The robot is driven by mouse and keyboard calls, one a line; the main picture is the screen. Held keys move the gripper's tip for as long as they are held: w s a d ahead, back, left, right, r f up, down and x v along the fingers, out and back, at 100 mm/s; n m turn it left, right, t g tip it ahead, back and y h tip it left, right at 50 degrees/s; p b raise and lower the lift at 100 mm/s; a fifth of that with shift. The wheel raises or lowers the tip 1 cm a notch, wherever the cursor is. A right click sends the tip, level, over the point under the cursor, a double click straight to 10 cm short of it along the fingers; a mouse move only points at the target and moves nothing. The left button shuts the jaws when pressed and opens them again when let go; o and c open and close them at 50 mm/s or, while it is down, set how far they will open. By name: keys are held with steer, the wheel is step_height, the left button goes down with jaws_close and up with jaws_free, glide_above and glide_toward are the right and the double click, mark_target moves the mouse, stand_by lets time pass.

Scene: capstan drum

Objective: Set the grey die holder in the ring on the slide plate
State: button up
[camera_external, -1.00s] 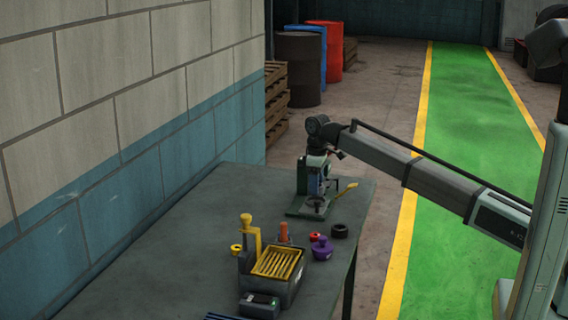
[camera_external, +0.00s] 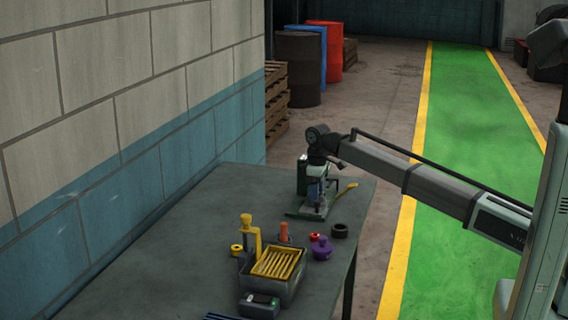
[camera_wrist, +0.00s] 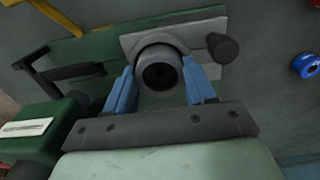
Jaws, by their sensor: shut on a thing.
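The grey die holder (camera_wrist: 160,66) is a round collar with a dark central hole. In the wrist view it sits between the blue fingers of my gripper (camera_wrist: 161,88), which are shut on it. It is over the light grey slide plate (camera_wrist: 206,38) of the green press (camera_wrist: 95,48). In the external view my gripper (camera_external: 318,190) is low over the press base (camera_external: 299,214), and the holder is too small to make out.
A dark post (camera_wrist: 222,47) stands beside the holder on the plate. A yellow lever (camera_external: 347,187) sticks out at the press's right. A black ring (camera_external: 339,231), red ring (camera_external: 314,237), purple knob (camera_external: 322,249) and die box (camera_external: 284,289) stand nearer the camera. The table's left is clear.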

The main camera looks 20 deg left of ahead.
steer(key=o, duration=1)
steer(key=shift+d+f, duration=0.2)
steer(key=shift+f, duration=0.4)
steer(key=o, duration=0.4)
steer(key=shift+s+r, duration=0.1)
steer(key=r, duration=1.3)
steer(key=shift+a+r, duration=0.15)
steer(key=shift+a, duration=0.05)
